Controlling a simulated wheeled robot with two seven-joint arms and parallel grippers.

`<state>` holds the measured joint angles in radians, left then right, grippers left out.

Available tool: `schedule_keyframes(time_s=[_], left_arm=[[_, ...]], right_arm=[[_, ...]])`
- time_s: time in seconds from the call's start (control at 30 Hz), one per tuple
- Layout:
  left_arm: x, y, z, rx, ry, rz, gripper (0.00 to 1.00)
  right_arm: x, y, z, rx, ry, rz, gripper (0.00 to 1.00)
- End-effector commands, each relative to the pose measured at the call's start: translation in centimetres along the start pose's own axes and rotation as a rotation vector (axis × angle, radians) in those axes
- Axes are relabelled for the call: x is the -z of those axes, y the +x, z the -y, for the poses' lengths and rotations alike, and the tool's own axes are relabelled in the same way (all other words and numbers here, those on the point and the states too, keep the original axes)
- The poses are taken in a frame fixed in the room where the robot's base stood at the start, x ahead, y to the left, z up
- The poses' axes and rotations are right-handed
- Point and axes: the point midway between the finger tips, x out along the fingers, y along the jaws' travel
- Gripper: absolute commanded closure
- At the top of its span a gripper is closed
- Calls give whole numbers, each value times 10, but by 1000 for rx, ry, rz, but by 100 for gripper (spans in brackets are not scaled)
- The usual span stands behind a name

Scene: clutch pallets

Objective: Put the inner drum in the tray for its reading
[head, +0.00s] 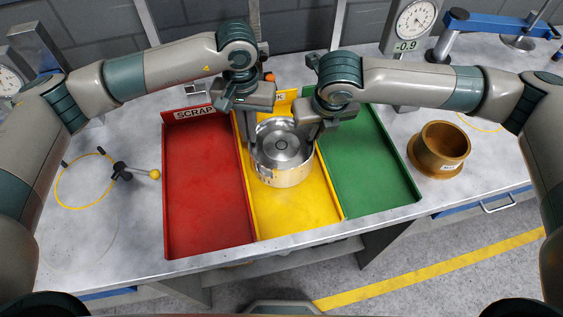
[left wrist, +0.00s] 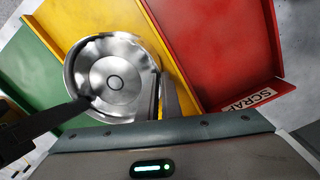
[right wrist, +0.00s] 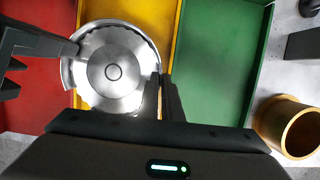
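The inner drum (head: 283,175), a shiny silver metal cup with a round centre hole, is upright over the yellow tray (head: 292,215), between the red and green ones. I cannot tell whether its base touches the tray floor. My left gripper (head: 251,143) is at its left rim; in the left wrist view its fingers (left wrist: 162,97) are close together, pinching the drum's wall (left wrist: 115,80). My right gripper (head: 317,134) is at the opposite rim; in the right wrist view its fingers (right wrist: 162,97) straddle the drum's wall (right wrist: 112,70) closely.
A red tray (head: 205,195) marked SCRAP lies left and a green tray (head: 365,165) right. A brass flanged ring (head: 440,148) stands at the right. A dial gauge (head: 413,20) showing -0.9 stands behind. A yellow loop and a yellow-knobbed lever (head: 154,174) are at the left.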

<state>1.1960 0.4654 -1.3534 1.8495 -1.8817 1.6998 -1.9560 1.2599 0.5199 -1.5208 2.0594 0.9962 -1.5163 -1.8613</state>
Motion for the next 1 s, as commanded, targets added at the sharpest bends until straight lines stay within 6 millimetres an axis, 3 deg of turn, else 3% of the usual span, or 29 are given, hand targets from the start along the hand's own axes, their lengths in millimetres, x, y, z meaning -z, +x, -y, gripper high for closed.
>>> schedule_keyframes(time_s=[0.1,0.2,0.67,1.0], left_arm=[[1,3,0,0,0,-3,100],[0,4,1,2,0,1,77],[0,-3,0,0,0,-1,77],[0,-48,0,1,1,-4,77]], right_arm=[[-1,3,0,0,0,5,100],[1,4,0,1,0,0,76],[1,4,0,0,0,0,76],[1,4,0,0,0,0,76]])
